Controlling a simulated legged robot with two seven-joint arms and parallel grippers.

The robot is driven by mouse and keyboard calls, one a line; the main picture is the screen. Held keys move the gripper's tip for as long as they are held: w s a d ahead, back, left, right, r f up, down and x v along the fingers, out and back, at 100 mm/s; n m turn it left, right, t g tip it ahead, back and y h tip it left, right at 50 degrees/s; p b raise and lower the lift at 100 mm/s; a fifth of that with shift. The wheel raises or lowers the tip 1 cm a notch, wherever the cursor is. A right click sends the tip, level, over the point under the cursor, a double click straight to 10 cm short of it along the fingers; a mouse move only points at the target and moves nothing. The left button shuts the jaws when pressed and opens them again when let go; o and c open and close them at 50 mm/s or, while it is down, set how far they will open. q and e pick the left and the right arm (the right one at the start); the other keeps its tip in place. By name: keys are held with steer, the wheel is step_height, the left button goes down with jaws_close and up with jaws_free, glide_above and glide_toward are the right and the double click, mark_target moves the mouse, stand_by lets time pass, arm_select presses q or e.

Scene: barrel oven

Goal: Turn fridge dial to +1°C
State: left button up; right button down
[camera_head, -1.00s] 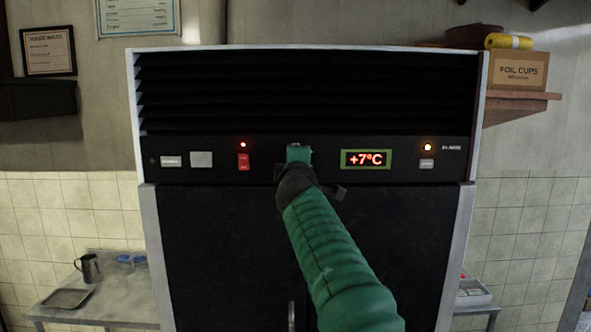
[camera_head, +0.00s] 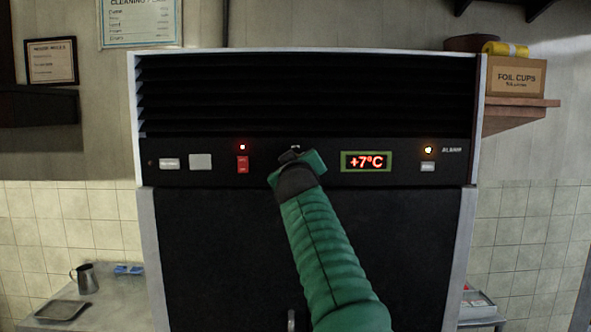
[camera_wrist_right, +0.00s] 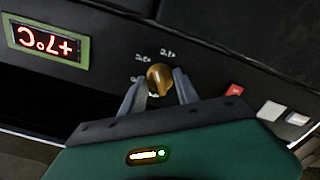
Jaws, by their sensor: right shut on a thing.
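The fridge dial is a brassy knob (camera_wrist_right: 159,76) on the black control panel, with small white markings around it in the wrist view. My right gripper (camera_wrist_right: 160,88) is shut on the dial, one grey finger on each side. In the head view my right gripper (camera_head: 295,154) is tilted at the panel and hides most of the dial. The display (camera_head: 366,161) to the right of the dial reads +7°C in red; it also shows, turned over, in the wrist view (camera_wrist_right: 47,42). My left gripper is not in view.
A red switch (camera_head: 242,164) and pale buttons (camera_head: 200,161) sit left of the dial. Louvres (camera_head: 305,95) run above the panel. A shelf with a foil cups box (camera_head: 517,76) is at the right. A metal table with a jug (camera_head: 85,279) stands at lower left.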

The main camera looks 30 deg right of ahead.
steer(key=m, duration=0.3)
steer(key=f+m+b, duration=0.1)
steer(key=m, duration=0.2)
steer(key=shift+w, duration=0.15)
steer(key=shift+m, duration=0.3)
steer(key=c, duration=1.2)
jaws_free()
steer(key=o, duration=0.3)
steer(key=shift+w+r, duration=0.1)
steer(key=shift+r, duration=0.05)
steer(key=shift+d+r, duration=0.1)
